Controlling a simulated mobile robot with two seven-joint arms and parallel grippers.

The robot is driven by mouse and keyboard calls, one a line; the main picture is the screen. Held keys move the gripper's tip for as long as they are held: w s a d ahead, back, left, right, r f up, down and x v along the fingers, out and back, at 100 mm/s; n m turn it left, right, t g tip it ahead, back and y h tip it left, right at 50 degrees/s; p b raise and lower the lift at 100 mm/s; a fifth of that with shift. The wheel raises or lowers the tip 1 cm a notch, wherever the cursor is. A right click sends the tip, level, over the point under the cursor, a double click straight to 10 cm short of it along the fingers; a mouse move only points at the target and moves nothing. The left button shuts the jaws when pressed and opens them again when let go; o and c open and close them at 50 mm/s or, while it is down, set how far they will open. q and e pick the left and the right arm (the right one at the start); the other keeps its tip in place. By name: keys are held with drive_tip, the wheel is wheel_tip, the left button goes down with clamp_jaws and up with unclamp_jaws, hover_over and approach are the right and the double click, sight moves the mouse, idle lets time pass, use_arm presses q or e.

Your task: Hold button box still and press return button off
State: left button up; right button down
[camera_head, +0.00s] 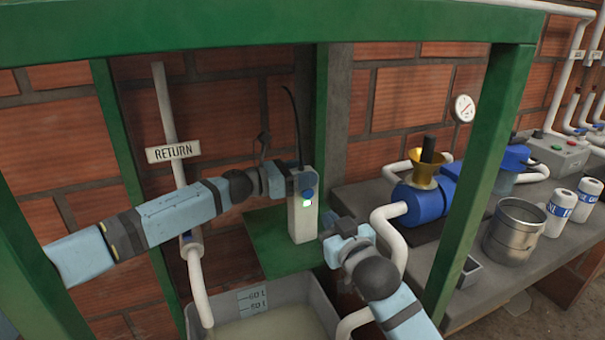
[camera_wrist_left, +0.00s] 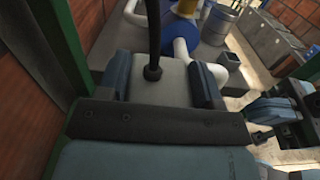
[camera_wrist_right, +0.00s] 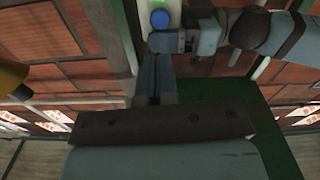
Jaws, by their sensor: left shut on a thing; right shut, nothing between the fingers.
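The pale grey button box (camera_head: 303,222) hangs upright from a black cable (camera_head: 296,120) over a green plate. On its front are a blue button (camera_head: 308,193) and a green-lit button (camera_head: 306,203) below it. My left gripper (camera_head: 292,181) is shut on the upper part of the box; the left wrist view shows the box top (camera_wrist_left: 160,82) between the fingers. My right gripper (camera_head: 329,232) is shut and empty, just right of the box's lower part. In the right wrist view its closed fingertips (camera_wrist_right: 155,62) lie below the blue button (camera_wrist_right: 159,19); contact cannot be told.
A RETURN sign (camera_head: 172,151) hangs on a white pipe at left. A grey tank (camera_head: 327,293) of cloudy liquid stands below. Green frame posts (camera_head: 480,180) enclose the area. A blue pump (camera_head: 425,202) and steel pot (camera_head: 513,232) stand on the right bench.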

sight(302, 206)
drive_tip(key=w+a+m+t+y, duration=0.2)
drive_tip(key=w+m+t+y, duration=0.3)
drive_tip(key=w+m+t, duration=0.2)
drive_tip(key=shift+w+a+m+y, duration=0.25)
drive_tip(key=shift+m+y, duration=0.15)
idle(1.0)
drive_tip(key=shift+f, duration=0.1)
idle(1.8)
